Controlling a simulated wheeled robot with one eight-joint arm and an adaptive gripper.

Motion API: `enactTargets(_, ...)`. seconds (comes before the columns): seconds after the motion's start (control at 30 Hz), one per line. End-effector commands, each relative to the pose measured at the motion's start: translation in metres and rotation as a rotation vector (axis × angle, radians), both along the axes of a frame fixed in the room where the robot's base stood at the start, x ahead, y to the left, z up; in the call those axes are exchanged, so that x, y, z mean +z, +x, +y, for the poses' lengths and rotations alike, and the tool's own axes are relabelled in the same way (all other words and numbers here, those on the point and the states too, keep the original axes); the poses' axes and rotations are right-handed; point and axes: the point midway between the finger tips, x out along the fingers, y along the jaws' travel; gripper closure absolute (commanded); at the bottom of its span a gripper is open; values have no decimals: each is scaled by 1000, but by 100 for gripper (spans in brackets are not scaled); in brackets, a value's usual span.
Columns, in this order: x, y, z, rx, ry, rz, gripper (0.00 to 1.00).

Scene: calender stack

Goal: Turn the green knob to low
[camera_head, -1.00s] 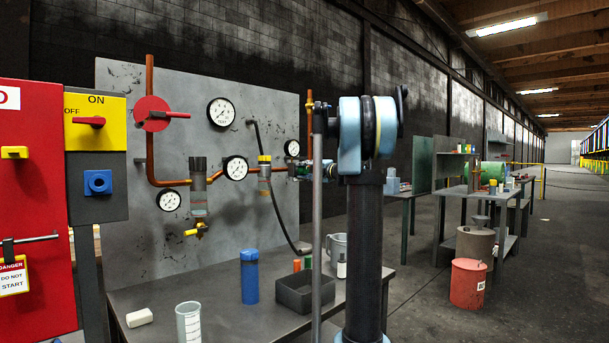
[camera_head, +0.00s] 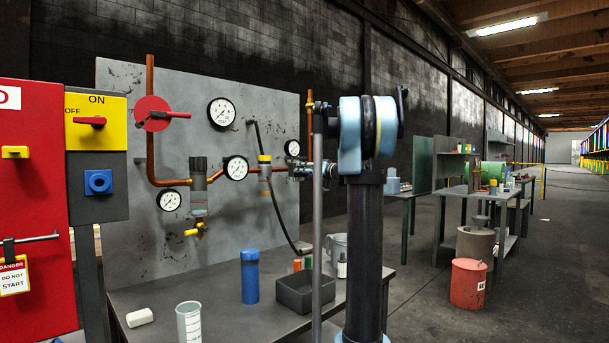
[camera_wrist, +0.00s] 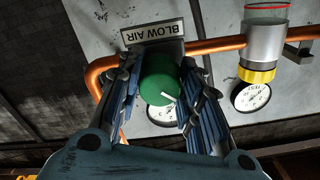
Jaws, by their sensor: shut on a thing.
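The green knob (camera_wrist: 158,76) sits in the middle of the wrist view, on the pipe panel beside the "BLOW AIR" label (camera_wrist: 153,31). A short white pointer mark on its face points toward the lower right of that view. My gripper (camera_wrist: 162,86) has its fingers on both sides of the knob and is shut on it. In the head view my gripper (camera_head: 304,170) is at the right part of the panel, and the knob is hidden there by the gripper and arm. I cannot read any low marking.
Copper pipe (camera_wrist: 215,44), a gauge (camera_wrist: 250,95) and a yellow-collared filter bowl (camera_wrist: 263,45) are close to the gripper. Below the panel is a bench (camera_head: 220,308) with a blue bottle (camera_head: 250,277), a beaker (camera_head: 188,322) and a grey bin (camera_head: 300,293).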

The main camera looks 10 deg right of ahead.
Motion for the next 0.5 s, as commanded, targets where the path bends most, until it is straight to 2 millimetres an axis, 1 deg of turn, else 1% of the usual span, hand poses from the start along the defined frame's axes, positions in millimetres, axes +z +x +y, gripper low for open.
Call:
enactTargets(0.03, -2, 0, -2, -4, -40, -25, 91)
enactTargets(0.5, -2, 0, -3, -4, -400, -286, 91)
